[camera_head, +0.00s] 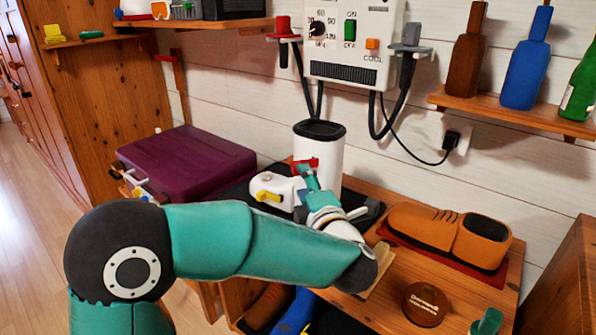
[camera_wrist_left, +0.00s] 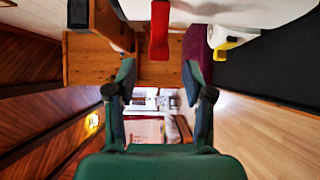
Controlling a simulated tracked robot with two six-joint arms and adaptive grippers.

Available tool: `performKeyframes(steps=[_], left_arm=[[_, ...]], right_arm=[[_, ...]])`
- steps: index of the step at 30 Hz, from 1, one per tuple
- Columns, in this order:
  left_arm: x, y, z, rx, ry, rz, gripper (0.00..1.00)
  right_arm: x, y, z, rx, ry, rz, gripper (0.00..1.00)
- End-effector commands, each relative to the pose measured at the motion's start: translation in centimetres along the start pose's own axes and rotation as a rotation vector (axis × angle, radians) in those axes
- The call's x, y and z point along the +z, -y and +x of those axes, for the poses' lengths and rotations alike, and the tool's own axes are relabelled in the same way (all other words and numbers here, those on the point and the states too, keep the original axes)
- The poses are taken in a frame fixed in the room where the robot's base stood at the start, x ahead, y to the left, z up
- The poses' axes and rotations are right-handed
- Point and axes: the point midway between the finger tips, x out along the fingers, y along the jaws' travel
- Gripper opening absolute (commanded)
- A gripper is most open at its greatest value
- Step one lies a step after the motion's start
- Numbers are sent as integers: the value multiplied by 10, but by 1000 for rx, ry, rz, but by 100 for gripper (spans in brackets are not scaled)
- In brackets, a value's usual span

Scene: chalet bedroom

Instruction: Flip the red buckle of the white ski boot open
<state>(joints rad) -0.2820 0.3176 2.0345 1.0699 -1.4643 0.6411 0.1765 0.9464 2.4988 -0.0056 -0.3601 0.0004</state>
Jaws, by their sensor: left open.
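The white ski boot (camera_head: 318,148) stands on a dark tray on the wooden bench, its dark cuff opening upward. Its red buckle (camera_head: 301,164) is on the boot's front, partly behind my left gripper (camera_head: 310,178). A yellow buckle (camera_head: 268,195) sits lower, near the toe. In the left wrist view, my left gripper (camera_wrist_left: 158,78) is open and empty. The red buckle (camera_wrist_left: 159,30) hangs just past the gap between its fingertips, apart from both fingers. The white boot fills the top edge there, with the yellow buckle (camera_wrist_left: 232,43) at right.
A purple case (camera_head: 187,160) stands left of the boot. A brown shoe (camera_head: 445,232) on a red mat and a round brown tin (camera_head: 425,303) lie right. A white dryer box (camera_head: 353,40) with hoses hangs above. Bottles stand on the right shelf (camera_head: 510,112).

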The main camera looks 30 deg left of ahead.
Motion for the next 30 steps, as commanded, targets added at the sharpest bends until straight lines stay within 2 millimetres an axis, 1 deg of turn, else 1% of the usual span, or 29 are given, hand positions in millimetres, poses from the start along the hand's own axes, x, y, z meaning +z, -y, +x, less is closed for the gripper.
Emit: performKeyframes(steps=[1,3,6,9,15,22,23,30], left_arm=[[-2,1,12,0,-6,0,52],[-1,0,25,0,-4,0,52],[-1,0,41,0,-3,1,52],[0,0,52,0,-1,0,52],[0,0,62,0,1,1,52],[1,0,62,0,2,1,52],[1,0,62,0,2,1,49],[1,0,61,-1,3,1,9]], right_arm=[[0,0,1,0,0,0,40],[0,0,1,0,0,0,40],[0,0,1,0,0,0,40],[0,0,2,0,0,0,40],[0,-1,2,0,0,0,40],[0,-1,2,0,0,0,40],[0,-1,2,0,0,0,40],[0,-1,2,0,0,0,40]])
